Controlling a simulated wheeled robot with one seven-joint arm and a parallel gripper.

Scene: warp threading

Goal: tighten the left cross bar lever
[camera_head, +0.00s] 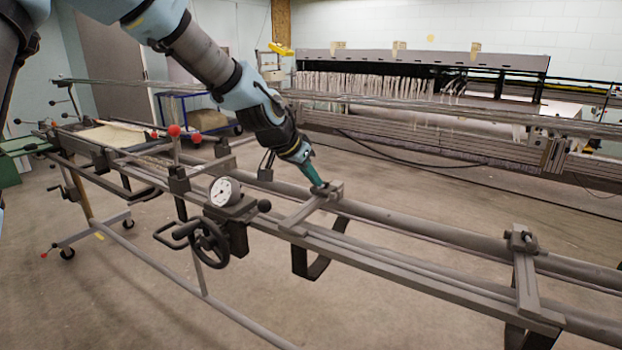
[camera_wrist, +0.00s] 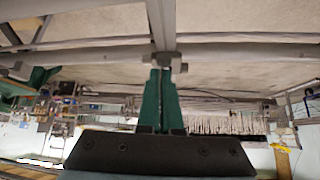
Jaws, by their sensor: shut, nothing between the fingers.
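The left cross bar (camera_head: 305,212) lies across the long rails of the frame, with a small clamp block and lever (camera_head: 334,188) at its far end. My gripper (camera_head: 317,181), with green fingers, reaches down from the upper left to this clamp. In the wrist view the green fingers (camera_wrist: 161,72) are together with nothing seen between them. Their tips are at the clamp (camera_wrist: 166,60) on the far rail, where the cross bar (camera_wrist: 161,22) meets it. I cannot tell whether they touch the lever, whose shape is hard to make out.
The right cross bar (camera_head: 526,280) carries a similar clamp (camera_head: 521,239). A handwheel (camera_head: 209,243) and a white dial (camera_head: 225,191) stand left of the left cross bar. Red-knobbed levers (camera_head: 174,131) rise further left. A loom with white threads (camera_head: 400,88) stands behind, across open floor.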

